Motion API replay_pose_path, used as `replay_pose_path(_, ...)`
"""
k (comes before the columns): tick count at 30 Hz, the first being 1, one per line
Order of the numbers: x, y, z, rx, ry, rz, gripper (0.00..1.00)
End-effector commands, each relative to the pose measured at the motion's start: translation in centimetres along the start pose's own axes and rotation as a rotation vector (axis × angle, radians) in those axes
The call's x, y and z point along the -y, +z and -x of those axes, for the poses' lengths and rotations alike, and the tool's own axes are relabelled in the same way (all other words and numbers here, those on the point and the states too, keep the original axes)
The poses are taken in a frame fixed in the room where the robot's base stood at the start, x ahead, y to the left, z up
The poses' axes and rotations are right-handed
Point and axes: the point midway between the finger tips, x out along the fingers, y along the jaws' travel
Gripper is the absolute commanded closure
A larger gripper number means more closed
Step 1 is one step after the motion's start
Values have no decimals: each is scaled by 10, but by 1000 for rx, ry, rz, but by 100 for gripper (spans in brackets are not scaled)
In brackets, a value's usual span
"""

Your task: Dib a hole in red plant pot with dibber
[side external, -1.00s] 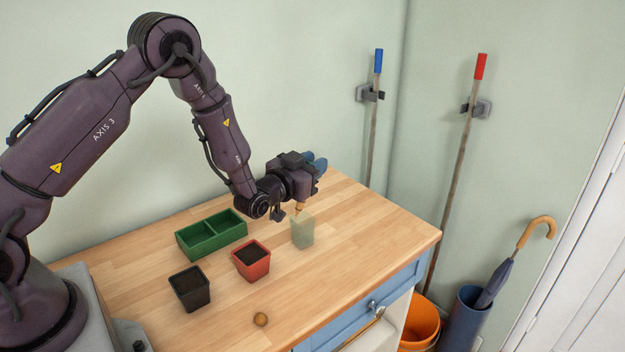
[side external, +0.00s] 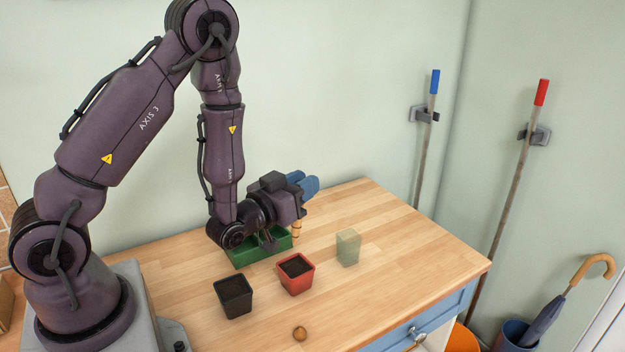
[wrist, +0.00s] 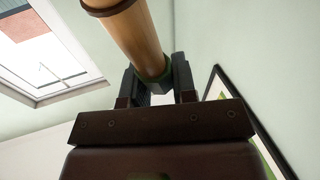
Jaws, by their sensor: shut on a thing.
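My gripper (side external: 303,187) is shut on the wooden dibber (side external: 297,229), which hangs below it, behind and above the red plant pot. In the wrist view the light wood dibber (wrist: 130,35), with a green band, sits between the two dark fingers (wrist: 157,80). The gripper hides its upper part in the side view. The red plant pot (side external: 296,276) stands upright on the wooden worktop, filled with dark soil. The dibber is apart from the soil.
A black pot (side external: 233,297) stands left of the red pot. A green tray (side external: 257,256) lies behind, partly hidden by my arm. A translucent pale green block (side external: 348,247) stands to the right. A small brown ball (side external: 300,333) lies in front. The worktop's right side is clear.

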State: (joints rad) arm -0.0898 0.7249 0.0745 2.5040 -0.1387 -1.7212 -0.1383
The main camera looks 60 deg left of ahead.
Motion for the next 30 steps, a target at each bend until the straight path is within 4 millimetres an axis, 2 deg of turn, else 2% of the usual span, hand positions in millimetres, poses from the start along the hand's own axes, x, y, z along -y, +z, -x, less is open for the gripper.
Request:
replay_pose_path(6,2,25,2,5,-1,-2,98)
replay_pose_path(13,4,44,3,2,-2,-2,98)
replay_pose_path(19,4,50,3,0,-1,-2,98)
replay_pose_path(30,4,50,3,0,-1,-2,98)
